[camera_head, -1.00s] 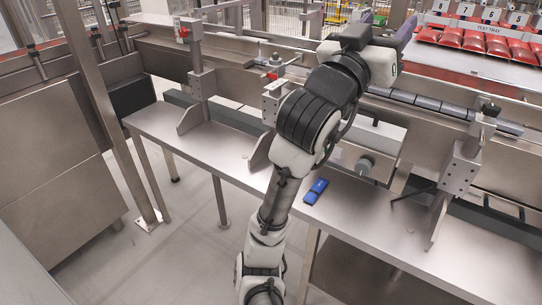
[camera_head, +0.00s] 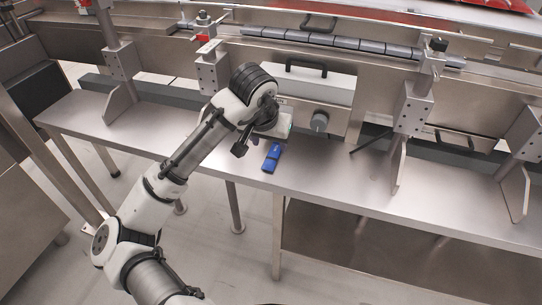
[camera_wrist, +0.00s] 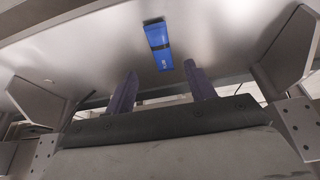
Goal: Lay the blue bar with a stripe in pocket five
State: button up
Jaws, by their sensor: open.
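The blue bar (camera_head: 271,158) lies flat on the steel shelf, near its front edge and below a round grey knob. In the wrist view the blue bar (camera_wrist: 159,46) shows a thin line across its middle, small pale lettering and a dark end. My gripper (camera_wrist: 161,68) is open and empty. Its two purple fingers point toward the bar, which lies beyond the fingertips and apart from them. In the head view my gripper (camera_head: 256,141) is just left of the bar, mostly hidden by my wrist. Pocket five is not visible now.
The steel shelf (camera_head: 340,187) has free room right of the bar. Upright brackets (camera_head: 408,115) stand on it, and a panel with a dark handle (camera_head: 305,68) stands behind. A grey roller row (camera_head: 330,40) runs farther back. Red packs (camera_head: 510,4) show at the top right edge.

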aim_at(273, 155)
jog(key=x, duration=0.7)
jog(key=shift+w, duration=0.2)
jog(key=c, duration=1.1)
jog(key=shift+c, duration=0.2)
